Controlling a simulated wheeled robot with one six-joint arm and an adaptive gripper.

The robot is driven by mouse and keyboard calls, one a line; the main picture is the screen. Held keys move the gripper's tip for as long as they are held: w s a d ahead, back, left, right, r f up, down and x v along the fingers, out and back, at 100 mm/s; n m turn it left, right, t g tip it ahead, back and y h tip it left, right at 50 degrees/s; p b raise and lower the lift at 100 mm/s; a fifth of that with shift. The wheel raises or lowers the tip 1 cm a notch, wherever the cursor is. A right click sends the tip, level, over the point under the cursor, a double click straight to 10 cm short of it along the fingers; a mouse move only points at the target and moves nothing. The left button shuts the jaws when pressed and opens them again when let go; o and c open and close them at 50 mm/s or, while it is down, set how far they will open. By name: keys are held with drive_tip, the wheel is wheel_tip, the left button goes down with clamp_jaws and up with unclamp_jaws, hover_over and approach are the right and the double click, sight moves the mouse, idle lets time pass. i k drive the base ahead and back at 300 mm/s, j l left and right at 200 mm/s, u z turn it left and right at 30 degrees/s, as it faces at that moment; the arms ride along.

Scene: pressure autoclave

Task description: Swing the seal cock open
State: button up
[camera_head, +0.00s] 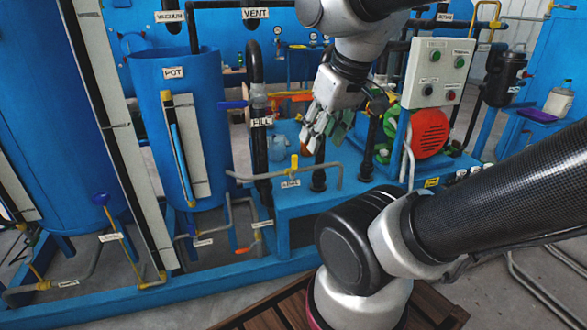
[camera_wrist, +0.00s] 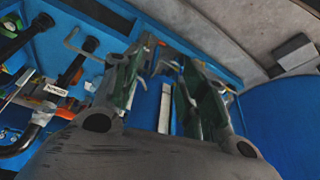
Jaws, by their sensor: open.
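I cannot tell for sure which handle is the seal cock, as most small labels are too small to read. A yellow-handled cock (camera_head: 294,162) sits on a thin pipe at the front of the blue skid, above a small white label (camera_head: 290,184) that I cannot read for certain. My gripper (camera_head: 318,138) is open and empty, pointing down above and behind that cock, apart from it. In the wrist view my gripper (camera_wrist: 165,80) shows its two fingers spread, with a blue surface and a pale strip beyond them. No handle is clearly between the fingers.
The blue pot (camera_head: 186,130) stands left. The black fill pipe (camera_head: 258,110) with a blue handle (camera_head: 233,105) rises beside my gripper. A control box (camera_head: 437,72) and a red motor cover (camera_head: 430,132) are at right. A blue-handled valve (camera_head: 102,198) is at lower left.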

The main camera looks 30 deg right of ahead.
sight(295, 159)
drive_tip(key=j+z, duration=0.4)
drive_tip(key=i+j+z, duration=0.1)
drive_tip(key=j+z, duration=0.45)
drive_tip(key=z, duration=0.2)
